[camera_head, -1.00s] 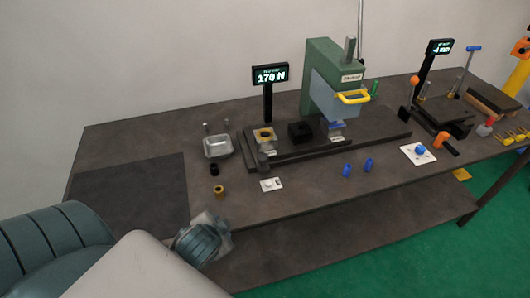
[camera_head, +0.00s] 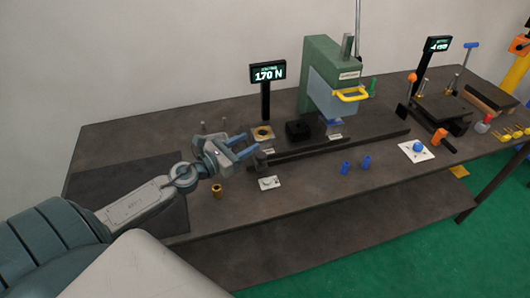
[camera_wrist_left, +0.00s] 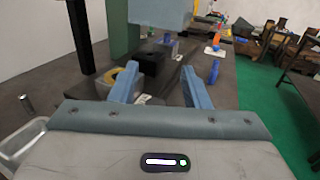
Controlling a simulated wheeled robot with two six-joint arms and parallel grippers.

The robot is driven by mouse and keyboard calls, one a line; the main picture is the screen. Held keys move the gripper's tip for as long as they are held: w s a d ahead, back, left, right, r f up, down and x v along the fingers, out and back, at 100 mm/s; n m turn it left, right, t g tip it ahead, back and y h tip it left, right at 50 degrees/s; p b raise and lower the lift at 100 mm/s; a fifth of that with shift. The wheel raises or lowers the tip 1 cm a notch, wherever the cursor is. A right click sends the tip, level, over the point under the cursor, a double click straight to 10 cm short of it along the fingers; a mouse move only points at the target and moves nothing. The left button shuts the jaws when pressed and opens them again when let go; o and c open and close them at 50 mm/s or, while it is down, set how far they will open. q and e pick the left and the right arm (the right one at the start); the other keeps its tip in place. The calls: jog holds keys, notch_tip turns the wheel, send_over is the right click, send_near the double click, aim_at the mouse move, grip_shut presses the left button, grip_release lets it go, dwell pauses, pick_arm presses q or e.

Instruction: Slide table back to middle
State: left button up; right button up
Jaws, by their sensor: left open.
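The dark slide table (camera_head: 302,147) lies under the green press (camera_head: 322,75). It carries a brass-coloured ring on a pale plate (camera_head: 263,132), a black block (camera_head: 298,131) and a blue piece (camera_head: 334,125) beneath the press head. A dark knob (camera_head: 262,161) is at its left front end. My left gripper (camera_head: 251,143) is open at that end, its fingers pointing right, close to the knob; contact cannot be told. In the left wrist view, the ring (camera_wrist_left: 112,76) and black block (camera_wrist_left: 151,63) show beyond the open fingers (camera_wrist_left: 158,67). My right gripper is out of view.
A display (camera_head: 268,73) reads 170 N. A white card (camera_head: 269,183), a brass cylinder (camera_head: 217,191) and blue cylinders (camera_head: 345,168) lie in front of the slide. A metal tray (camera_wrist_left: 22,141) is left of my gripper. A second station (camera_head: 440,108) stands at right.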

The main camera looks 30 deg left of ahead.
pick_arm(q)
jog(key=b, duration=0.7)
send_near(265, 154)
jog(key=w, duration=0.3)
jog(key=shift+d+f, duration=0.15)
jog(key=shift+f, duration=0.05)
jog(key=w+p, duration=0.2)
jog(key=d+r+p, duration=0.1)
jog(key=shift+w, duration=0.4)
jog(key=p+x, duration=0.2)
jog(key=x, duration=0.1)
jog(key=shift+w+f, duration=0.15)
jog(key=shift+w, duration=0.05)
jog(key=shift+w+d+f+p, duration=0.2)
jog(key=shift+w+p, duration=0.1)
jog(key=shift+w, duration=0.35)
jog(key=shift+c, duration=0.2)
